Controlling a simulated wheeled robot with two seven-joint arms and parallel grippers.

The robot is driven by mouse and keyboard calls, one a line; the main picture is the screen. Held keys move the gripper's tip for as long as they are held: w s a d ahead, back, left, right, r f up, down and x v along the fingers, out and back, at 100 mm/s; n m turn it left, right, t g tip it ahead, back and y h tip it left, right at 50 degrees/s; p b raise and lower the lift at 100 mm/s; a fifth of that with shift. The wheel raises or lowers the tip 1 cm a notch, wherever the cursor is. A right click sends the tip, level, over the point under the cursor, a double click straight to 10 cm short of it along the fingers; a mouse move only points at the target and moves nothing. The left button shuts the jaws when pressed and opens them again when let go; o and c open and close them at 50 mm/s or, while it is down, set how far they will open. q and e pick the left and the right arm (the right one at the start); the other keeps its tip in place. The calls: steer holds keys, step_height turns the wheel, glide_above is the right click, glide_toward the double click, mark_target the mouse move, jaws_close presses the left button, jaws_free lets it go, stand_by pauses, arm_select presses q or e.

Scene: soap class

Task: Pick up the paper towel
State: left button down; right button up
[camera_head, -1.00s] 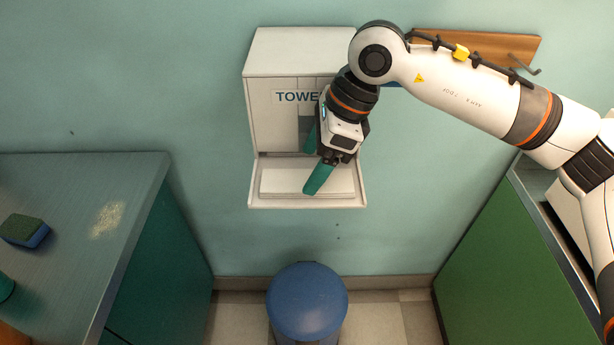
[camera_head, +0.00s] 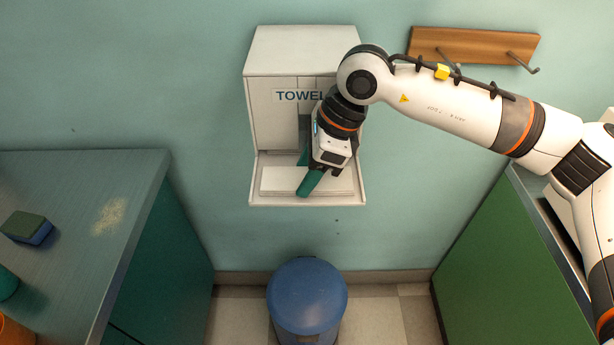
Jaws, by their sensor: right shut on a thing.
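A white towel dispenser (camera_head: 274,105) with a "TOWEL" label is fixed to the wall. A stack of white paper towels (camera_head: 282,181) lies on its open tray (camera_head: 258,199). My right gripper (camera_head: 307,172) is at the front of the dispenser, over the stack, with its green fingers pointing down into the tray. It is shut on a paper towel. The held part is hidden by the fingers and wrist, so I cannot tell how far it is lifted. My left gripper is not in view.
A blue lidded bin (camera_head: 306,298) stands on the floor below the dispenser. A counter (camera_head: 70,215) with a sponge (camera_head: 27,227) is at left. A green cabinet (camera_head: 493,255) is at right. A wooden hook rail (camera_head: 475,46) hangs behind my right arm. The wall between is clear.

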steer(key=shift+r, duration=0.1)
step_height(320, 180, up, 18)
steer(key=shift+f+b, duration=0.1)
steer(key=shift+b, duration=0.95)
steer(key=o, duration=0.3)
steer(key=shift+c, duration=1.2)
